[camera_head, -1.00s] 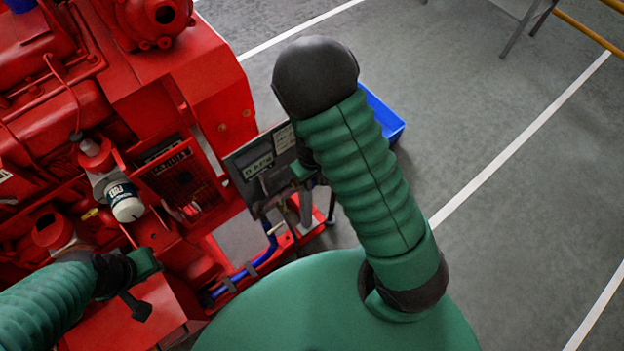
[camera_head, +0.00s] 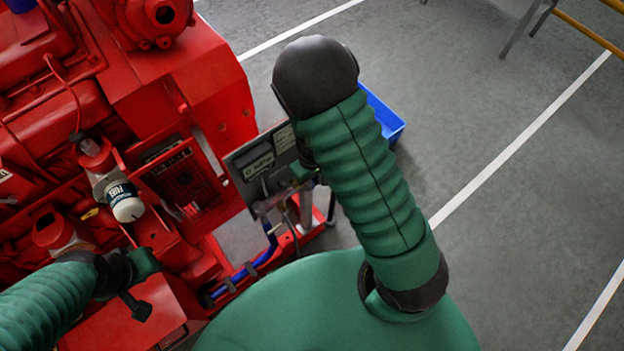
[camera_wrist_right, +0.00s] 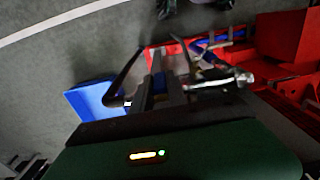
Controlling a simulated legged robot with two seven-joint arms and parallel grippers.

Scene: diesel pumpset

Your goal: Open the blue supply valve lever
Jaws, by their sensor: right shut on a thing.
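My right gripper (camera_head: 278,203) is beyond my bent right arm in the head view, at the red pumpset's lower right end. A silvery fitting (camera_wrist_right: 238,80) lies just right of the fingers. A blue pipe (camera_head: 240,276) runs along the red base below the gripper. My left gripper (camera_head: 135,302) hangs over a red box at the lower left; its jaw opening is unclear.
The red diesel engine (camera_head: 120,70) fills the left side. A grey gauge panel (camera_head: 258,163) stands close beside the right gripper. A blue tray (camera_head: 385,116) is on the floor behind my arm. The grey floor (camera_head: 520,190) to the right is open.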

